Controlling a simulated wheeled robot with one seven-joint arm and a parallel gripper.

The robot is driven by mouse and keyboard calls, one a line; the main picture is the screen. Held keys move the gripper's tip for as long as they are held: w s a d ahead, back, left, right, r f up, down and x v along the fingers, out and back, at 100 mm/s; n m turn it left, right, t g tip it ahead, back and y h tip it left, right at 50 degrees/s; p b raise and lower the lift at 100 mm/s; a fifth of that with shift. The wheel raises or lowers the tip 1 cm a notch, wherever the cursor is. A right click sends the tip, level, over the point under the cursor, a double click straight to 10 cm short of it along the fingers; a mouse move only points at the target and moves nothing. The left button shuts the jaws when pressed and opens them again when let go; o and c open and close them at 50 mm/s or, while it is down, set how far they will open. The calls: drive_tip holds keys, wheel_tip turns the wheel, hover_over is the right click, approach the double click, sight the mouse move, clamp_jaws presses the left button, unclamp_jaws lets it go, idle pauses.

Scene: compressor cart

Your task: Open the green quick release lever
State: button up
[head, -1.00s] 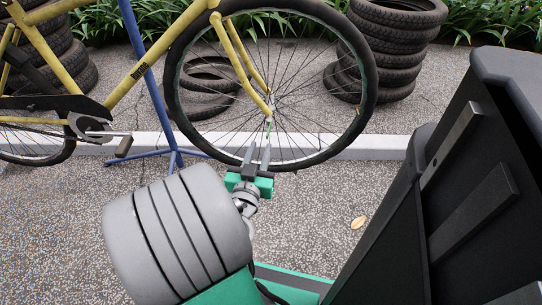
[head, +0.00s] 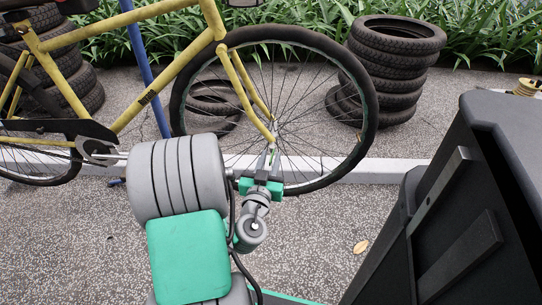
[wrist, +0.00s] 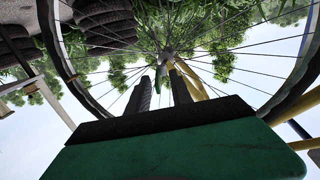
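The yellow bicycle's spoked wheel (head: 372,100) stands ahead, with its hub (head: 274,128) at the end of the yellow fork. The green quick release lever is very small in the head view, and I cannot clearly make it out at the hub. The hub (wrist: 167,59) shows just beyond the fingertips. I see nothing clearly held.
A blue stand (head: 145,65) rises behind the bicycle frame. Stacked tires (head: 395,70) stand at the back right, with more at the far left. A large black case (head: 455,215) fills the right side. A pale kerb (head: 390,172) crosses behind open speckled ground.

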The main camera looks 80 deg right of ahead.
clamp_jaws()
idle(0.4)
drive_tip(key=shift+r+n+t+p, duration=0.3)
drive_tip(key=shift+p, duration=0.9)
drive_tip(key=n+t+p, duration=0.1)
drive_tip(key=p, duration=0.2)
drive_tip(key=s+t+p, duration=0.1)
drive_tip(key=p, duration=0.3)
drive_tip(key=n+t+y+p, duration=0.1)
drive_tip(key=t+p, duration=0.1)
drive_tip(key=p, duration=0.2)
drive_tip(key=shift+s+d+f+n, duration=0.15)
drive_tip(key=shift+d+f+n, duration=0.1)
drive_tip(key=shift+d+n, duration=0.05)
